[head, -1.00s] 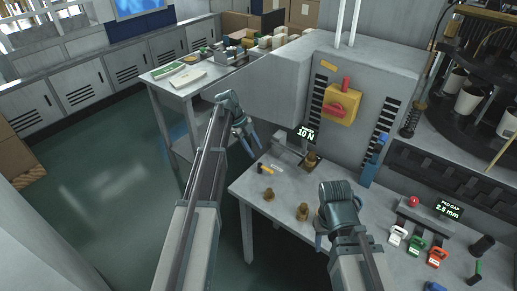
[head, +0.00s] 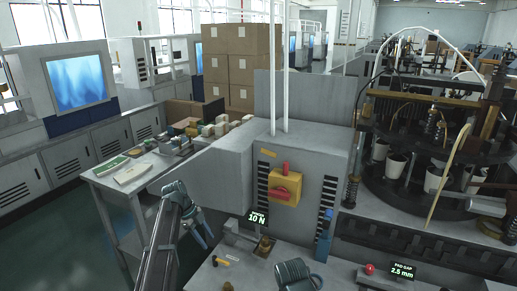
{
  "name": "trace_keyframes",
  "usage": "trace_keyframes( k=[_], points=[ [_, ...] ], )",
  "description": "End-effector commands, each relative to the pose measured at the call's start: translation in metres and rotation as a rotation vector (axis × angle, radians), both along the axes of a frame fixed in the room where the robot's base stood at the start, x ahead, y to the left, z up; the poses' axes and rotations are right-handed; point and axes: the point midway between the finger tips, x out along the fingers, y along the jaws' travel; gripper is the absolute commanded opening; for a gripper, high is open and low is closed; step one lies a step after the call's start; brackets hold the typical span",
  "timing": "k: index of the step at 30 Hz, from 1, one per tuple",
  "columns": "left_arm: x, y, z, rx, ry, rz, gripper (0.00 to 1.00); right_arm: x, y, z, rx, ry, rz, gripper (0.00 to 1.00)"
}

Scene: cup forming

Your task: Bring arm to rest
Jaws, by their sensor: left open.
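My left gripper (head: 203,234) is in the lower left of the head view, in front of the grey machine housing. Its two blue fingers are spread apart with nothing between them. It is in the air, left of the 10 N display (head: 258,218). My right gripper shows only as its rounded top (head: 296,272) at the bottom edge, over the grey bench (head: 243,268). Its fingers are out of the picture.
A brass piece (head: 264,246) stands on a fixture on the bench. The housing carries a yellow switch box (head: 286,187). A side table (head: 105,175) with papers stands at left. A round machine with white cups (head: 396,166) is at right. Green floor is clear at lower left.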

Motion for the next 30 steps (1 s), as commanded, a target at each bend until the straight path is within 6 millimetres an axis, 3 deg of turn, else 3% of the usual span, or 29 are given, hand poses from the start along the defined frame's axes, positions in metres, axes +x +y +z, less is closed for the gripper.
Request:
trace_keyframes(
  k=[1, 6, 15, 21, 24, 30],
  points=[
    [-0.021, -0.024, -0.002, 0.022, 0.039, 0.051, 0.48, 0.0, 0.0, 0.0, 0.0, 0.0, 0.0, 0.5],
    [-0.081, -0.089, -0.009, 0.133, 0.186, 0.334, 0.48, 0.0, 0.0, 0.0, 0.0, 0.0, 0.0, 0.5],
    [-0.195, -0.166, -0.016, 0.334, 0.306, 0.899, 0.48, 0.0, 0.0, 0.0, 0.0, 0.0, 0.0, 0.5],
    [-0.259, -0.189, -0.017, 0.406, 0.293, 1.249, 0.48, 0.0, 0.0, 0.0, 0.0, 0.0, 0.0, 0.5],
    [-0.28, -0.193, -0.016, 0.417, 0.277, 1.379, 0.48, 0.0, 0.0, 0.0, 0.0, 0.0, 0.0, 0.5],
    [-0.298, -0.196, -0.016, 0.42, 0.254, 1.513, 0.48, 0.0, 0.0, 0.0, 0.0, 0.0, 0.0, 0.5]
  ],
)
